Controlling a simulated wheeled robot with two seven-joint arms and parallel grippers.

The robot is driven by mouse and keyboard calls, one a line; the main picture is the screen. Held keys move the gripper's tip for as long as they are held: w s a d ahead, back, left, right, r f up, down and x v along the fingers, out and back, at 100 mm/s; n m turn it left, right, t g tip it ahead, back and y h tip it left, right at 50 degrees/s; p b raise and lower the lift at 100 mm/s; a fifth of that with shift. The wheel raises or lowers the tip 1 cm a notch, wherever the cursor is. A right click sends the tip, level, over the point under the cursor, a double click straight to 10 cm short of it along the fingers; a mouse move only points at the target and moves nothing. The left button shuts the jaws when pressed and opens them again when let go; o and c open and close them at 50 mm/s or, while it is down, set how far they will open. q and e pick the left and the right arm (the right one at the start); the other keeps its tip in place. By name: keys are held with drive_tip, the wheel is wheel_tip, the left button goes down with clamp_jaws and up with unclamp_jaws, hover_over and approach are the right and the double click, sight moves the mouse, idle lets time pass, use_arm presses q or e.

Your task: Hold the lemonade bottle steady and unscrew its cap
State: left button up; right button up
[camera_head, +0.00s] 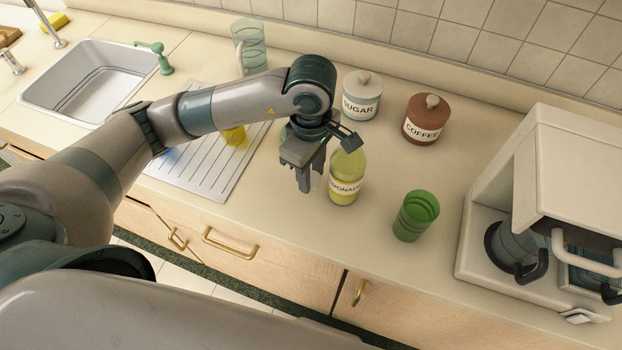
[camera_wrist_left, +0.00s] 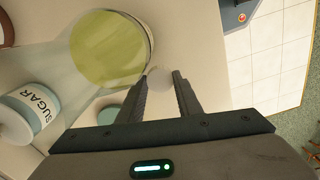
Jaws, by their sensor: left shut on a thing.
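The lemonade bottle (camera_head: 345,188), yellow-green with a white label, stands upright on the counter. The arm partly hides its top in the head view. In the left wrist view the bottle (camera_wrist_left: 108,48) shows large, beyond and left of the fingertips. My left gripper (camera_head: 304,188) points down just left of the bottle, apart from its body. In the left wrist view my left gripper (camera_wrist_left: 162,80) is shut on a small pale round thing, which looks like the cap (camera_wrist_left: 158,79). My right gripper is not in view.
A green glass (camera_head: 415,216) stands right of the bottle. Sugar (camera_head: 362,97) and coffee (camera_head: 427,119) canisters stand behind. A white coffee machine (camera_head: 545,165) is at right. A drainer (camera_head: 205,180) and sink (camera_head: 90,85) are at left. The counter around the green glass is clear.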

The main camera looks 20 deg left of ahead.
use_arm(q)
wheel_tip(320, 180, down, 4)
drive_tip(key=shift+r+p, duration=0.25)
drive_tip(key=shift+p, duration=0.25)
drive_tip(key=shift+f, duration=0.1)
drive_tip(key=shift+f+b, duration=0.15)
drive_tip(key=shift+b, duration=0.2)
drive_tip(key=o, duration=1.2)
